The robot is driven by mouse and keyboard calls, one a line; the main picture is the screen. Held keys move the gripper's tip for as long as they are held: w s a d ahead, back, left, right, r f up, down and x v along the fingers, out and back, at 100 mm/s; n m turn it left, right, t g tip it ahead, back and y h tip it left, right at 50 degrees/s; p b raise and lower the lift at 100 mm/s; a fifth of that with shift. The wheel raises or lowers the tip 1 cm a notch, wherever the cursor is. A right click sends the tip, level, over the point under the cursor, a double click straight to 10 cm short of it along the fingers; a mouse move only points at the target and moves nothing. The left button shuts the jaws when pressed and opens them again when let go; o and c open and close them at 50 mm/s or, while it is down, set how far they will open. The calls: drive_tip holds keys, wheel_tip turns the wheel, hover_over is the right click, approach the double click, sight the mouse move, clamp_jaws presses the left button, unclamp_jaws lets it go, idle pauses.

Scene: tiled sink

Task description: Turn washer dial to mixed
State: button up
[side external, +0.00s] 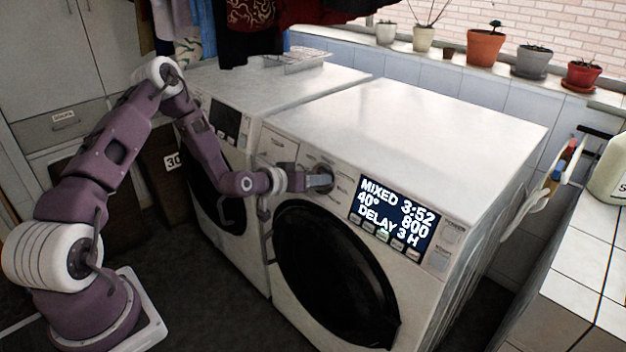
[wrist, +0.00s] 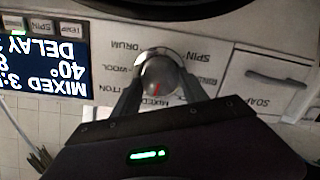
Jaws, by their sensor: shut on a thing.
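The near white washer (side external: 455,120) has a round silver dial (side external: 322,172) on its front panel, left of the display. The display (side external: 393,222) reads MIXED, 3:52, 40°, 800, DELAY 3 H. My gripper (side external: 318,181) is at the dial, with its fingers shut on it. In the wrist view, the two fingers sit on either side of the dial (wrist: 161,74), and its red mark points towards the MIXED label (wrist: 156,103), which is partly hidden by my gripper. Other labels around the dial include SPIN, DRUM, WOOL and RINSE. The view is upside down.
A soap drawer (wrist: 267,79) is beside the dial. The round black door (side external: 335,275) lies below. A second washer (side external: 270,85) stands to the left, with a wire rack (side external: 297,59) on top. Potted plants (side external: 486,46) line the windowsill. A tiled counter (side external: 585,255) is at right.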

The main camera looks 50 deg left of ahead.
drive_tip(key=shift+n, duration=0.9)
drive_tip(key=o, duration=1.4)
drive_tip(key=v, duration=0.7)
drive_tip(key=shift+a, duration=0.1)
